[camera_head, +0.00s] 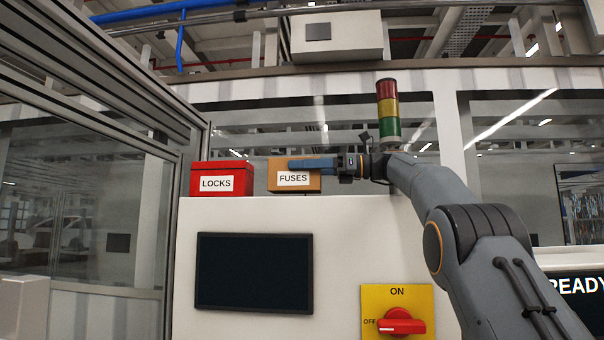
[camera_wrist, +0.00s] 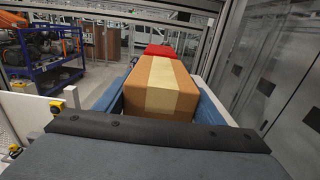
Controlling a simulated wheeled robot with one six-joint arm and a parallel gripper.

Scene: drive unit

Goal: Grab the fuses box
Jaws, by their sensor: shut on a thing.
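The fuses box (camera_head: 276,186) is a brown cardboard box with a white FUSES label, on top of the white cabinet. My gripper (camera_head: 302,165) reaches it from the right, with a blue finger along its front face. In the wrist view the box (camera_wrist: 160,88), with a pale tape strip on top, sits between the two blue fingers of my gripper (camera_wrist: 162,100), and they are shut on it. The far finger is hidden in the head view. I cannot tell whether the box is lifted off the cabinet.
A red LOCKS box (camera_head: 221,178) stands just left of the fuses box; it also shows behind it in the wrist view (camera_wrist: 160,51). A red-yellow-green signal tower (camera_head: 388,110) rises behind my wrist. The cabinet (camera_head: 340,240) carries a dark screen (camera_head: 254,272) and a red rotary switch (camera_head: 402,322).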

